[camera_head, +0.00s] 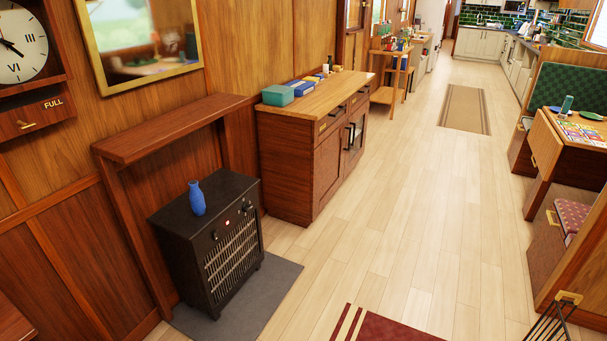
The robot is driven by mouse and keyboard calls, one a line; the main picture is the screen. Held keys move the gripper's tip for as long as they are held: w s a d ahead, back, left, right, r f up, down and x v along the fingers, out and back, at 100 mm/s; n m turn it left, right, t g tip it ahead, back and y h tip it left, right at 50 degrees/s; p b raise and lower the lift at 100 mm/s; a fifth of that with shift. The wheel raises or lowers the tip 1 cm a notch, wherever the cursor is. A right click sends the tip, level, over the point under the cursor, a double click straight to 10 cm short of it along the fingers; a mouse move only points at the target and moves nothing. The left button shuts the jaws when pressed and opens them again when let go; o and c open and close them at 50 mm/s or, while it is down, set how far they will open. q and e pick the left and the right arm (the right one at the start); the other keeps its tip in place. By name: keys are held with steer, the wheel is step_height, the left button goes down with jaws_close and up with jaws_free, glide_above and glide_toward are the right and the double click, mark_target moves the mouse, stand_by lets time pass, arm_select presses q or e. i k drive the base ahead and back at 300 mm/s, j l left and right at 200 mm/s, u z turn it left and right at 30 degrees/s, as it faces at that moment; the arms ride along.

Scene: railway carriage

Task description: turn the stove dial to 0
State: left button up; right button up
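The stove (212,245) is a black box with a slatted front grille, standing at the left against the wood wall. Small dark knobs sit along the top of its front face; the dial (246,208) seems to be the larger one at the right end. A small reddish light (228,223) shows beside it. The dial's marks are too small to read, so I cannot tell its setting. Neither of my grippers is in view.
A blue vase (196,197) stands on the stove top. A wooden shelf frame (170,130) surrounds the stove behind. A grey mat (262,297) lies underneath. A wooden cabinet (285,165) stands beyond. The pale floor (380,220) to the right is clear.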

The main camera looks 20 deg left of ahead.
mark_target(245, 207)
steer(key=i+u, duration=0.15)
steer(key=i, duration=0.35)
steer(key=i+l+u, duration=0.15)
steer(key=i, duration=0.3)
steer(key=i+l+u, duration=0.1)
steer(key=i, duration=0.4)
steer(key=i+l+u, duration=0.15)
steer(key=i, duration=0.3)
steer(key=l, duration=0.1)
